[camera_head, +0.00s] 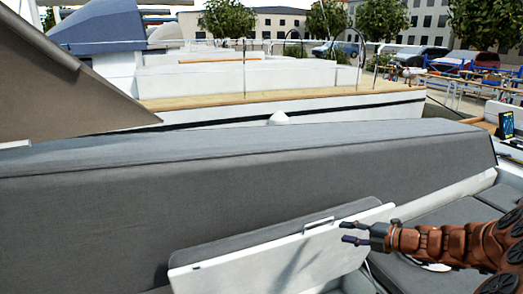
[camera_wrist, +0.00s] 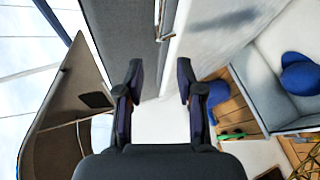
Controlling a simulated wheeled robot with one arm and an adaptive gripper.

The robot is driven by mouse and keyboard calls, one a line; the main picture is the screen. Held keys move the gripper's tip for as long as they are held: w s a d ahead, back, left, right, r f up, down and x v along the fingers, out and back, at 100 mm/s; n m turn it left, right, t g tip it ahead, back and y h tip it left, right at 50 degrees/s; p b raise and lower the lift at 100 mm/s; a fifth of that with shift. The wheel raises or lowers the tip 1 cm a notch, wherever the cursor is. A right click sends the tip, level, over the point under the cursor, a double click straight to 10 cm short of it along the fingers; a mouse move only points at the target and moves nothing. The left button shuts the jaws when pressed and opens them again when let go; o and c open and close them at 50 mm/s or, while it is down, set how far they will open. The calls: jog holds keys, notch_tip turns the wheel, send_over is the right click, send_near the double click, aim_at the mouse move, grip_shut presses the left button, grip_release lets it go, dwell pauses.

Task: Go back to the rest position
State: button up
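My gripper (camera_head: 352,232) is at the end of my orange-brown arm, which reaches in from the right in the head view. It is just in front of a white panel (camera_head: 330,257) with a metal handle (camera_head: 318,223) on its top edge. In the wrist view my gripper (camera_wrist: 158,92) has its two dark fingers apart, with nothing between them. The handle (camera_wrist: 160,20) shows beyond the fingertips in that view, on the edge of the white panel (camera_wrist: 205,35). The gripper does not appear to hold the handle.
A long grey cushioned backrest (camera_head: 220,175) runs across behind the panel. A grey seat (camera_head: 440,228) lies at the right, under my arm. A dark tablet (camera_head: 506,124) stands at the far right. Blue round objects (camera_wrist: 300,73) lie on the right in the wrist view.

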jog(key=s+a+r+n+g, duration=0.2)
jog(key=s+a+n+g, duration=0.2)
jog(key=s+a+n, duration=0.6)
jog(key=s+a+r+n+g, duration=0.2)
jog(key=s+a+n+g, duration=0.4)
jog(key=a+n, duration=0.6)
jog(key=s+f+n+g+h+b, duration=0.15)
jog(key=s+n+h, duration=0.35)
jog(key=s+n, duration=0.85)
jog(key=s+d+n+h, duration=0.4)
jog(key=s+d+n, duration=0.4)
jog(key=s+n, duration=0.2)
jog(key=shift+s+f+h, duration=0.4)
jog(key=shift+s, duration=0.3)
jog(key=shift+g, duration=0.25)
